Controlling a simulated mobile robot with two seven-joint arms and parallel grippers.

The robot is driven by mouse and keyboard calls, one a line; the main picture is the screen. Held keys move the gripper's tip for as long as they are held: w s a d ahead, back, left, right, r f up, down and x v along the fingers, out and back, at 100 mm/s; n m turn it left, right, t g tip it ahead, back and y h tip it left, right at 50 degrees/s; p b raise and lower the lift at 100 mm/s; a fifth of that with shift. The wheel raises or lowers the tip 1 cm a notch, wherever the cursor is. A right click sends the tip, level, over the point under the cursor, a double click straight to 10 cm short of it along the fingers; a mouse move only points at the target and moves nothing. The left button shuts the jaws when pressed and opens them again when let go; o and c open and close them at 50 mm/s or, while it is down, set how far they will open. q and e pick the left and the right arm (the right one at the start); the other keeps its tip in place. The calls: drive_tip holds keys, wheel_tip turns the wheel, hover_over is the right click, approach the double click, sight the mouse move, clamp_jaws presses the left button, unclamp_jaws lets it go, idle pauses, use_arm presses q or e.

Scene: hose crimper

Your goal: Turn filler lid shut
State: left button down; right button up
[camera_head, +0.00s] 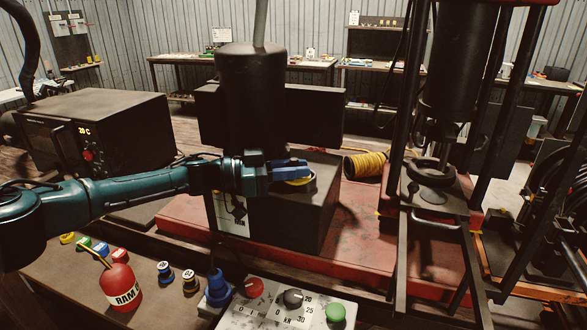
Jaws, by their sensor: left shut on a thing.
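My left arm reaches in from the left, and its blue-fingered left gripper (304,172) is shut over the top of a dark box-shaped tank (290,218). A yellow round lid (299,182) shows just under the fingertips, at the top of the tank. The fingers are closed on this lid. The fingers cover most of the lid, so I cannot tell how far it is turned or whether it is fully seated. My right gripper is not in view.
A red oil can (121,286) and several small coloured caps stand at the front left. A control panel (285,305) with knobs and buttons is at the front. A tall dark cylinder (252,100) rises behind the gripper. The press frame (437,190) stands to the right.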

use_arm(q)
drive_tip(key=c, duration=1.5)
unclamp_jaws()
drive_tip(key=shift+r, duration=0.1)
drive_tip(key=shift+o, duration=0.2)
drive_tip(key=s+a+b, duration=0.2)
drive_tip(key=a, duration=1.1)
drive_tip(key=shift+s+b, duration=0.15)
drive_tip(key=shift+b, duration=0.25)
drive_tip(key=shift+o, duration=0.3)
